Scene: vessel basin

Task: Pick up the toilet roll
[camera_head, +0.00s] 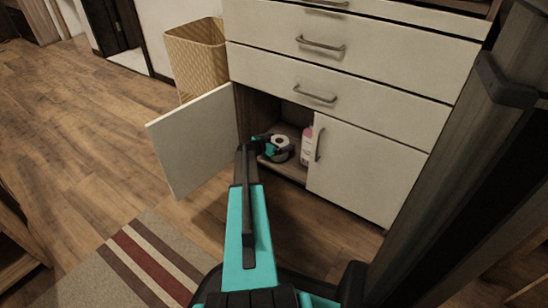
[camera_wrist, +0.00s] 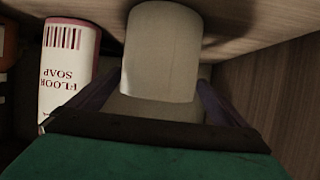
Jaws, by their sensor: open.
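The white toilet roll (camera_head: 281,141) is in the open lower cabinet, on its floor. In the wrist view the pale roll (camera_wrist: 160,55) fills the upper middle. My gripper (camera_head: 270,146) reaches through the opening to the roll. In the wrist view my gripper (camera_wrist: 158,92) is open, with one dark finger on each side of the near part of the roll. I cannot tell whether the fingers touch it. Part of the roll is hidden behind my gripper in the head view.
A floor soap bottle (camera_head: 307,145) stands right of the roll; it appears upside down at left in the wrist view (camera_wrist: 68,70). The left cabinet door (camera_head: 195,142) is swung open; the right door (camera_head: 365,172) is shut. A woven basket (camera_head: 197,55) stands behind the open door.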

